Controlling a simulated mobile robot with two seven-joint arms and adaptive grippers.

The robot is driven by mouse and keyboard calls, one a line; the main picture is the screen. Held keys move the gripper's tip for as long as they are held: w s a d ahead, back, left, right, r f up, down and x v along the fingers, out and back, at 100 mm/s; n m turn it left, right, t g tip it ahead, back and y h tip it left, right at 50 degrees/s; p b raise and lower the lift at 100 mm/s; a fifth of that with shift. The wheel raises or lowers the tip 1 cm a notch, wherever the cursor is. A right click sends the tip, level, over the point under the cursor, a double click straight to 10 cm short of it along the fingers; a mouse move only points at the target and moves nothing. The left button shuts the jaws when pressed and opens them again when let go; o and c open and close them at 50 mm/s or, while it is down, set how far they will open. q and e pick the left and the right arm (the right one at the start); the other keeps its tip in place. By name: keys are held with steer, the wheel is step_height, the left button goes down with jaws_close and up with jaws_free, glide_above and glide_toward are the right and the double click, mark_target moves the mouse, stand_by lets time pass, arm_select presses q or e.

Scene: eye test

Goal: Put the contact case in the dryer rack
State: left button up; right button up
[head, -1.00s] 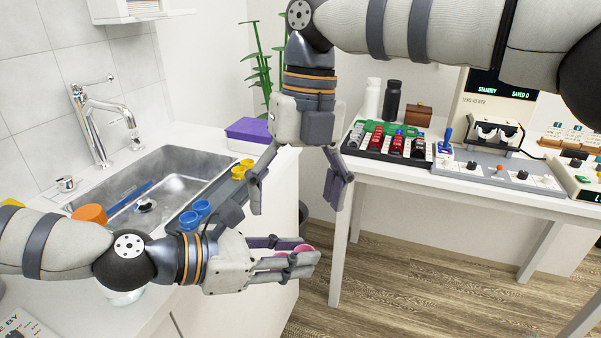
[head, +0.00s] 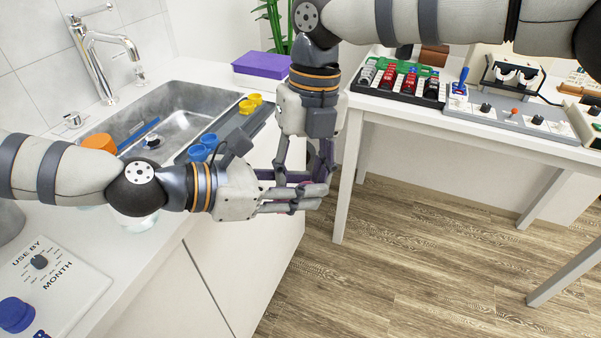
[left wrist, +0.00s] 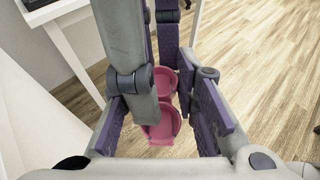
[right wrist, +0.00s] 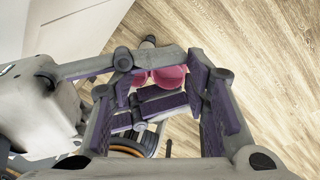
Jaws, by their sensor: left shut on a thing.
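The pink contact case shows two round cups in the left wrist view (left wrist: 160,130) and lies between the fingers in the right wrist view (right wrist: 163,76). My left gripper (head: 308,197) is shut on it, in front of the counter's edge. My right gripper (head: 304,174) points down over the left fingertips. Its fingers stand apart on either side of the case; contact is unclear. The grey dryer rack (head: 236,138) lies along the sink's right side. A blue pair of cups (head: 204,148) and a yellow pair (head: 250,103) sit in it.
The sink (head: 182,104) with its tap (head: 93,60) is at the left. A purple-lidded box (head: 262,65) stands behind the rack. An orange object (head: 99,142) is by the sink. A white table (head: 480,127) with devices stands right. Floor between is open.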

arm_select(q)
steer(key=shift+w+r, duration=0.15)
arm_select(e)
steer(key=shift+s+a, duration=0.25)
steer(key=shift+c, duration=0.5)
steer(key=o, duration=1.4)
steer(key=shift+c, duration=0.2)
arm_select(q)
steer(key=shift+c, duration=0.7)
arm_select(e)
steer(key=o, duration=0.3)
arm_select(q)
jaws_close()
arm_select(e)
steer(key=shift+w+d, duration=0.1)
steer(key=shift+r, duration=0.1)
steer(key=r, duration=0.4)
steer(key=w+r, duration=0.1)
steer(key=r, duration=0.2)
steer(key=d+r, duration=0.1)
steer(key=r, duration=0.3)
steer(key=shift+w+r, duration=0.35)
